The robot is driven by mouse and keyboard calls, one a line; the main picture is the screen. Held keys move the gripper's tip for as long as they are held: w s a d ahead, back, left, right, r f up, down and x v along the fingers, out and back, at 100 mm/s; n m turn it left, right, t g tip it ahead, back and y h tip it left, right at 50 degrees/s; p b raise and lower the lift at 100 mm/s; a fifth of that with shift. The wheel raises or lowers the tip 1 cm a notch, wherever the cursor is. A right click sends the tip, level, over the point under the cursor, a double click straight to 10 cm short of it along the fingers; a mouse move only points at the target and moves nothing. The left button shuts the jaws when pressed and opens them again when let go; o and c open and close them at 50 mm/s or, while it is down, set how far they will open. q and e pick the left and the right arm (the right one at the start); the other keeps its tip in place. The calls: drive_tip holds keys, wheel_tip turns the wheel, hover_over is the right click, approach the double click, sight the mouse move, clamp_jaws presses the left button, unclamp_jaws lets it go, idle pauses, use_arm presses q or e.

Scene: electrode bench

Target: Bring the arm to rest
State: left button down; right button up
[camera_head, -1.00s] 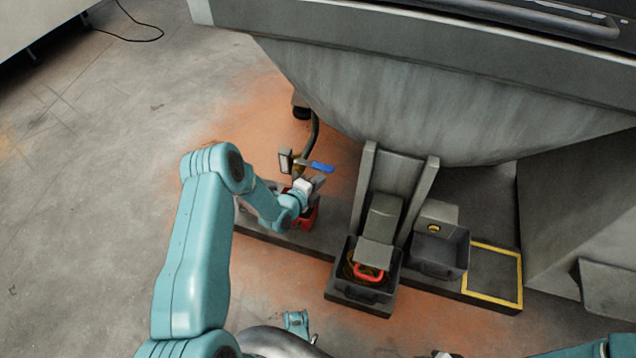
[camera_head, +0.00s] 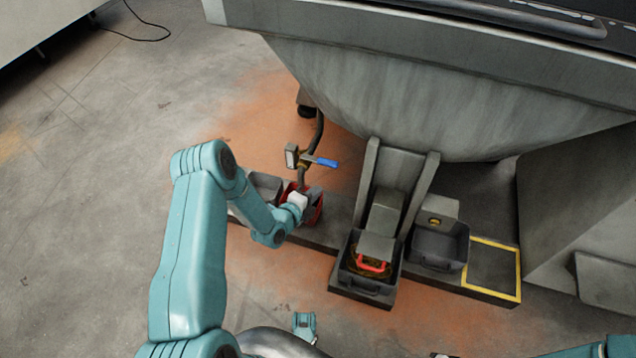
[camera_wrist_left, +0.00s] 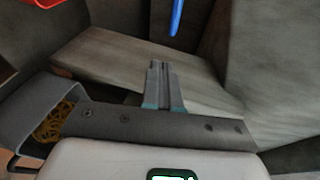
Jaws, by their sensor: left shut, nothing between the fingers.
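My left arm reaches in from the left in the head view. Its gripper (camera_head: 312,196) is above the bins at the left part of the low bench, just below and left of the blue-handled valve lever (camera_head: 326,162), apart from it. In the left wrist view the two fingers (camera_wrist_left: 158,68) are together with nothing between them. The blue handle (camera_wrist_left: 176,18) shows beyond the fingertips there.
A red bin (camera_head: 319,212) and a grey bin (camera_head: 264,184) are close around the left wrist. A dark tray with a red handle (camera_head: 373,266), another dark bin (camera_head: 440,250) and a yellow-framed empty square (camera_head: 519,280) are to the right. A large grey hopper (camera_head: 400,90) overhangs behind.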

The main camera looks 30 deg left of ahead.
use_arm(q)
drive_tip(key=shift+d+p+v, duration=0.2)
drive_tip(key=shift+v, duration=0.65)
drive_tip(key=shift+d+p+v, duration=0.15)
drive_tip(key=shift+d+v, duration=0.05)
drive_tip(key=shift+v, duration=0.65)
drive_tip(key=shift+d, duration=0.1)
drive_tip(key=w+d+r+g+h, duration=0.1)
drive_tip(key=d+r+g+h, duration=0.3)
drive_tip(key=d, duration=0.9)
drive_tip(key=s+d+f+n+g, duration=0.2)
drive_tip(key=s+n+g, duration=0.1)
drive_tip(key=s+n, duration=0.45)
drive_tip(key=s+d+f+n+g, duration=0.1)
drive_tip(key=s+d+n+g, duration=0.25)
drive_tip(key=s+n, duration=0.4)
drive_tip(key=s+d+f+n+g, duration=0.25)
drive_tip(key=s+n, duration=0.25)
drive_tip(key=s, duration=0.4)
wheel_tip(320, 180, up, 30)
drive_tip(key=g+p, duration=0.1)
drive_tip(key=p, duration=2.8)
drive_tip(key=shift+s+a+f+y, duration=0.2)
drive_tip(key=shift+s+y, duration=0.1)
drive_tip(key=shift+s, duration=0.15)
